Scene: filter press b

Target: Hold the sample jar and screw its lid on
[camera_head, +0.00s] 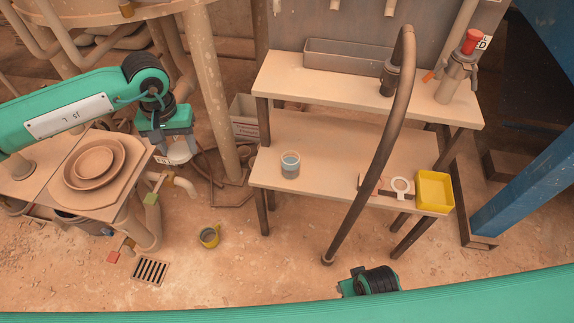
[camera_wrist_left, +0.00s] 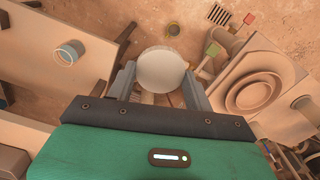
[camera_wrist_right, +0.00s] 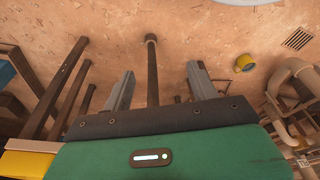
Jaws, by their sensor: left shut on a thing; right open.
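The sample jar (camera_head: 290,165) is a small clear vessel with blue-grey contents. It stands upright and open on the lower bench shelf, and it also shows at the left of the left wrist view (camera_wrist_left: 69,52). My left gripper (camera_head: 175,148) is shut on a white round lid (camera_wrist_left: 162,69), held in the air left of the bench and apart from the jar. The lid's underside is hidden. My right gripper (camera_wrist_right: 160,70) is open and empty; in the head view only its dark wrist part shows, low in front of the bench.
A curved brown pipe (camera_head: 385,140) rises in front of the bench (camera_head: 330,150), right of the jar. A side table (camera_head: 75,205) with round dishes stands left. A yellow mug (camera_head: 209,236) is on the floor.

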